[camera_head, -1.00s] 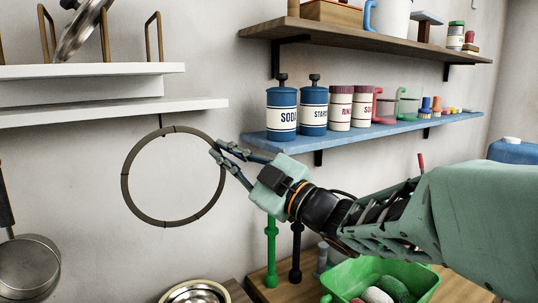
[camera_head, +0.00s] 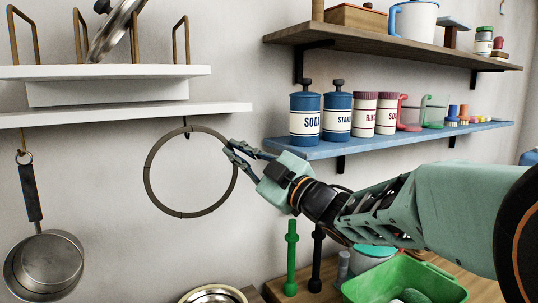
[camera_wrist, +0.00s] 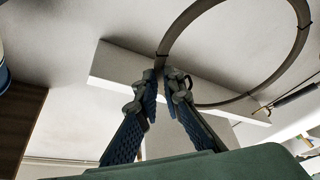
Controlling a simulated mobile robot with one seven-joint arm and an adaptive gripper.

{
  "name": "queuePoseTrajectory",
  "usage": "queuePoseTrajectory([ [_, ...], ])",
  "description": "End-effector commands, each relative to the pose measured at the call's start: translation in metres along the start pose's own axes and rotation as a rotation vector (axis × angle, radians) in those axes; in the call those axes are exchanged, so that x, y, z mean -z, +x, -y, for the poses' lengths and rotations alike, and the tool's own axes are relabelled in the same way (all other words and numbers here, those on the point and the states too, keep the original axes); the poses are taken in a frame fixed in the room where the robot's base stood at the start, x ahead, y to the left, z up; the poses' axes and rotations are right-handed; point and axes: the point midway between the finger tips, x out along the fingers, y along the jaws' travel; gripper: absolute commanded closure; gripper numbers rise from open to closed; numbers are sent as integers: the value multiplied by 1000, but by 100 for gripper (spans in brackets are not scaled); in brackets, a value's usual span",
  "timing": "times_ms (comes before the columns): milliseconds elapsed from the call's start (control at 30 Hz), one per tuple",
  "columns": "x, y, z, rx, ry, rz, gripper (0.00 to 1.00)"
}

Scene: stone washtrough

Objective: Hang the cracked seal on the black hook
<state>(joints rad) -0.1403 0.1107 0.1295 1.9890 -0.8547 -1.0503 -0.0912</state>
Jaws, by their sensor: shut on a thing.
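The cracked seal (camera_head: 148,187) is a large thin grey-brown ring with dark marks across its band. It is upright below the lower white shelf. My gripper (camera_head: 231,146) is shut on the ring's upper right side. The wrist view shows the fingertips (camera_wrist: 163,80) pinching the ring's band (camera_wrist: 180,32). The black hook (camera_head: 186,122) is a small dark piece hanging from the underside of the white shelf. The ring's top overlaps its lower end in the head view. I cannot tell whether the ring is on the hook, touching it, or in front of it.
The white shelf (camera_head: 90,116) is just above the ring. A pan (camera_head: 44,262) hangs at left. A blue shelf (camera_head: 400,137) with canisters is close behind my gripper. Green (camera_head: 291,262) and black (camera_head: 316,262) posts and a green basin (camera_head: 400,279) stand below.

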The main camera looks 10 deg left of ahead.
Motion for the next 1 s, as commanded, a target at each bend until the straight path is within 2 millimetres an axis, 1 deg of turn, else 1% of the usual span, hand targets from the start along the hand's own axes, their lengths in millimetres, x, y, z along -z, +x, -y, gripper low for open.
queuePoseTrajectory([
  [500,-13,28,1,0,1,-1,100],
  [700,-22,32,7,0,1,-1,100],
  [1000,-24,34,8,-1,0,-1,100],
])
